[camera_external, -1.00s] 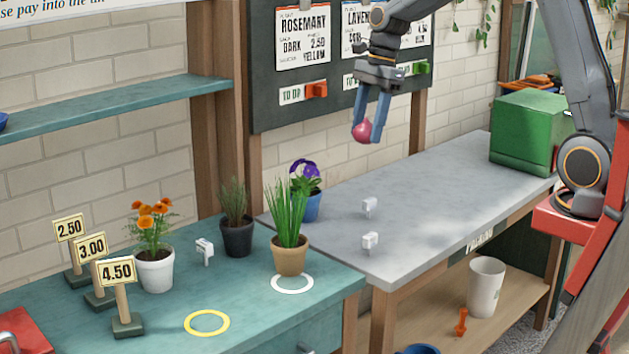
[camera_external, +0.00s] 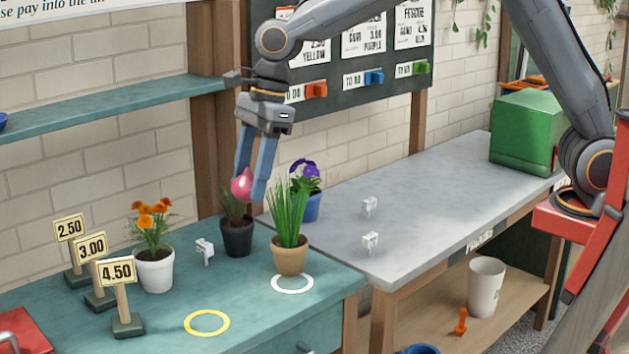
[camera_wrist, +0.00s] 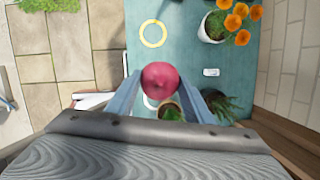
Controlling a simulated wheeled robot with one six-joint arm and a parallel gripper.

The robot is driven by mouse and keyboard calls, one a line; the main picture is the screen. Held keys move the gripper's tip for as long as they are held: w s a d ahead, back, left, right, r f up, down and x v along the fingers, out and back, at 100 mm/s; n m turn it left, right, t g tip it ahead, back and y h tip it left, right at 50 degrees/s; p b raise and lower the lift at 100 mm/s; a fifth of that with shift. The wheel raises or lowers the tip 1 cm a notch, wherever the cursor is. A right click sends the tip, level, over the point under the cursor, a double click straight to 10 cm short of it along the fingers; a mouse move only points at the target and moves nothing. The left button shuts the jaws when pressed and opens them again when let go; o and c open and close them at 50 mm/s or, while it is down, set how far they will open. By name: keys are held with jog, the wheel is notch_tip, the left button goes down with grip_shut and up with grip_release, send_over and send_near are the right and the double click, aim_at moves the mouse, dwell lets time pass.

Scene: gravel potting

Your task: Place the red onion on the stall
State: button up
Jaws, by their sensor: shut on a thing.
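My gripper (camera_external: 251,187) is shut on the red onion (camera_external: 241,184) and holds it in the air over the back of the teal stall (camera_external: 262,304). In the external view it hangs just in front of the dark pot's rosemary-like plant (camera_external: 237,232). In the wrist view the onion (camera_wrist: 160,76) sits between the two blue-grey fingers, with the teal stall top (camera_wrist: 185,50) below it. A yellow ring (camera_external: 207,322) and a white ring (camera_external: 292,283) mark the stall top. The yellow ring is empty.
A grassy plant in a tan pot (camera_external: 289,261) stands at the white ring's back edge. Orange flowers in a white pot (camera_external: 155,275), price signs (camera_external: 115,273) and a white clip-like item (camera_external: 204,250) stand on the stall. Purple flowers in a blue pot (camera_external: 308,204) stand behind.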

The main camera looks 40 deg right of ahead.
jog(key=shift+s+a, duration=0.5)
jog(key=shift+a, duration=0.35)
notch_tip(320, 180, down, 17)
jog(key=shift+d+r+p, duration=0.15)
jog(key=shift+r+p, duration=0.05)
jog(key=shift+p, duration=0.55)
jog(key=shift+w+f+p, duration=0.1)
jog(key=shift+f+p, duration=0.35)
jog(key=shift+f, duration=1.75)
jog(key=o, duration=1)
jog(key=shift+f, duration=0.15)
jog(key=shift+o, duration=0.4)
jog(key=b+v, duration=0.3)
jog(key=v, duration=0.9)
